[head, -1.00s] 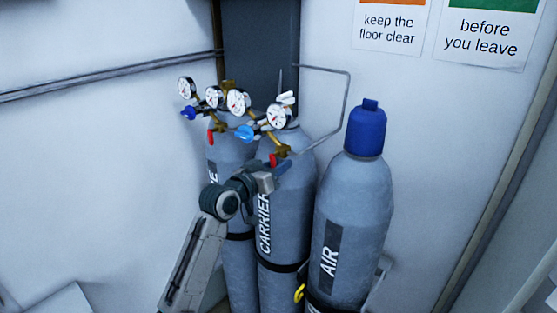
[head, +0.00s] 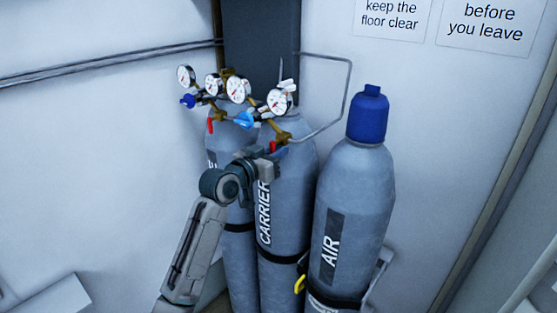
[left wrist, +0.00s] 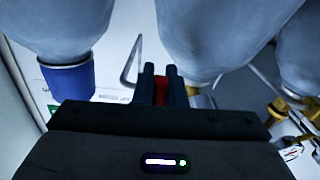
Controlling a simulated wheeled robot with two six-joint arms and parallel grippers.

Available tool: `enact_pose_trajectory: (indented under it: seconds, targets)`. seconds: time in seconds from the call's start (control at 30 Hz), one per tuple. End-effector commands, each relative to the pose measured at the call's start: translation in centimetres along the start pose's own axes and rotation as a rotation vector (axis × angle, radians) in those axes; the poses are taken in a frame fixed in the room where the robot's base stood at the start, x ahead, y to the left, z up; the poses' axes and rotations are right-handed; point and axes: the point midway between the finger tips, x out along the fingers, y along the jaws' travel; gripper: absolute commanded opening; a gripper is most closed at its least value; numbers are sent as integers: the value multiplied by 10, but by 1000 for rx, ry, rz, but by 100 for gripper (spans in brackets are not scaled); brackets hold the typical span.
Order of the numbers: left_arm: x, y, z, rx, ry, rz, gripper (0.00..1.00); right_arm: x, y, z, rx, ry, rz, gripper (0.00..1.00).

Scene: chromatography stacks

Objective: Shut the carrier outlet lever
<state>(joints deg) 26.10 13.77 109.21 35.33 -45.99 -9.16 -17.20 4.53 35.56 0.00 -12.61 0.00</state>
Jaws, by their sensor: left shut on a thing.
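The carrier cylinder (head: 286,195) stands in the middle of the head view, its label partly covered by my arm. Its regulator (head: 279,101) carries gauges and a blue knob (head: 244,120). Below the regulator is the red outlet lever (head: 272,147), mostly hidden by my left gripper (head: 275,153). In the left wrist view, which looks upside down, the red lever (left wrist: 161,90) shows between the two dark fingers of the left gripper (left wrist: 160,78), which is shut on it. My right gripper is not in view.
The air cylinder (head: 350,215) with a blue cap (head: 368,113) stands close on the right. Another cylinder (head: 232,190) stands at the left with its own red lever (head: 210,126). A bent grey pipe (head: 346,90) runs along the wall behind. Open space lies left of my arm.

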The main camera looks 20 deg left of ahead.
Motion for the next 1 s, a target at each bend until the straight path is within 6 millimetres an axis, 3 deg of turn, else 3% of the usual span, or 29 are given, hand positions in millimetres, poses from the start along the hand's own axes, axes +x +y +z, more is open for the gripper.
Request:
enact_pose_trajectory:
  seconds: [0.07, 0.4, 0.43, 0.53, 0.83, 1.0]
  targets:
    - [0, -2, 3, 48, 1, 0, 0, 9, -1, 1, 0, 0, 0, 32]
    - [0, -2, 0, 78, -1, -1, 0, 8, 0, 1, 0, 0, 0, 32]
    - [0, -2, 0, 78, -1, -1, 13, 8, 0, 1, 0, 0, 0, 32]
    - [0, -2, 0, 77, -1, -1, 33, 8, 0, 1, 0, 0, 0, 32]
    - [-1, -3, 0, 76, -1, -1, 33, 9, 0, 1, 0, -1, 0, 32]
    - [-17, -4, 3, 80, 0, -2, 33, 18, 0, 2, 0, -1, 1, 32]
